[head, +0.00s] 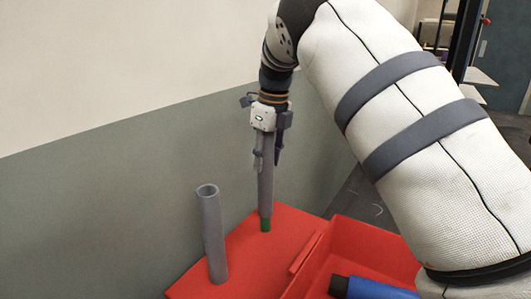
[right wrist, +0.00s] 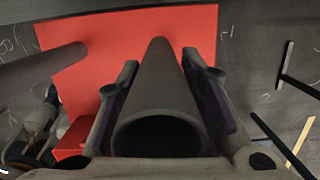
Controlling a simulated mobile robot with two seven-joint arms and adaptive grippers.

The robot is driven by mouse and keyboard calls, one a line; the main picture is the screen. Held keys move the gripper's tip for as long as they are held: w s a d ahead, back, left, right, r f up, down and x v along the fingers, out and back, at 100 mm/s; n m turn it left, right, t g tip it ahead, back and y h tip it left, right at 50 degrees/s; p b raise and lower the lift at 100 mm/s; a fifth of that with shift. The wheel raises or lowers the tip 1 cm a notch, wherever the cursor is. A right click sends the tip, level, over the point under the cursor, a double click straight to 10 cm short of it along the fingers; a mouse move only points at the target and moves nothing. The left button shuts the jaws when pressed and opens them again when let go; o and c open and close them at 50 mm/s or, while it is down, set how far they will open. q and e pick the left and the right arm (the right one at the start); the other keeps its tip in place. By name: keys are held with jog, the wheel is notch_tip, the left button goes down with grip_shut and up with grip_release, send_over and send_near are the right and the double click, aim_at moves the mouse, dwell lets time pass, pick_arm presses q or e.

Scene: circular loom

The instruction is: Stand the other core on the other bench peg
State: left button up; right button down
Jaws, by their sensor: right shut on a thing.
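My right gripper (head: 267,160) is shut on a grey tube-shaped core (head: 266,190) and holds it upright over the red bench (head: 240,259). A short green peg (head: 266,225) shows directly below the core's lower end, in line with it. I cannot tell whether the peg's tip is inside the core. The other grey core (head: 212,235) stands upright on the bench to the left, its open top showing. In the right wrist view the held core (right wrist: 160,95) lies between the fingers and hides the peg; the standing core (right wrist: 45,65) is at the left. My left gripper is not in view.
A red open tray (head: 372,241) adjoins the bench at the lower right, with a blue and black cylindrical thing (head: 375,289) in it. A grey and cream wall (head: 90,190) stands close behind the bench. Shelving (head: 480,75) is at the far right.

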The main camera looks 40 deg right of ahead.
aim_at(266, 173)
jog(key=shift+f, duration=2.3)
jog(key=c, duration=1)
grip_release()
jog(key=shift+c, duration=0.2)
notch_tip(266, 173, up, 12)
jog(key=s, duration=0.1)
jog(key=shift+s+d, duration=0.2)
jog(key=shift+s, duration=0.15)
